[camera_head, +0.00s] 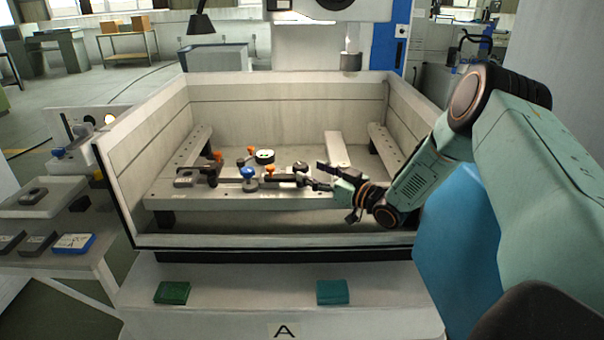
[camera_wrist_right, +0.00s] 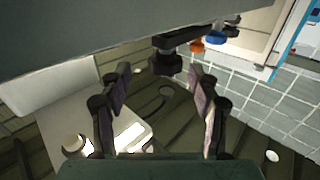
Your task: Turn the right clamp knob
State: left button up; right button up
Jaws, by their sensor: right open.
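A row of clamps stands on the front rail (camera_head: 225,199) inside the machine's tank. At the right end of the row is a dark clamp knob (camera_head: 301,168); in the right wrist view a dark knob (camera_wrist_right: 166,63) shows ahead of and between the fingertips. A blue knob (camera_head: 248,173) and an orange knob (camera_head: 268,172) are left of it. My right gripper (camera_head: 317,176) is just right of the dark knob, open and empty; its two fingers (camera_wrist_right: 160,82) are spread in the wrist view. I cannot tell whether it touches the knob. My left gripper is not in view.
The tank's walls (camera_head: 122,150) surround the rails. A lamp-like post (camera_head: 350,62) stands at the back. A green block (camera_head: 172,292) and a teal block (camera_head: 333,292) lie on the front ledge. A side table (camera_head: 85,265) with trays is at the left.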

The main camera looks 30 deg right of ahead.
aim_at(301, 164)
jog(key=w+a+b, duration=0.2)
jog(key=shift+w+r, duration=0.25)
jog(key=shift+w, duration=0.35)
jog(key=shift+w+d+f+b, duration=0.2)
jog(key=shift+w+d+b, duration=0.15)
jog(key=shift+w, duration=0.2)
jog(key=shift+s+a+r, duration=0.15)
jog(key=shift+a+r, duration=0.15)
jog(key=shift+a, duration=0.15)
jog(key=shift+c, duration=0.2)
jog(key=shift+d+f, duration=0.25)
jog(key=shift+d, duration=0.05)
jog(key=c, duration=0.6)
jog(key=shift+a+r, duration=0.15)
jog(key=c, duration=0.3)
jog(key=shift+c, duration=1.3)
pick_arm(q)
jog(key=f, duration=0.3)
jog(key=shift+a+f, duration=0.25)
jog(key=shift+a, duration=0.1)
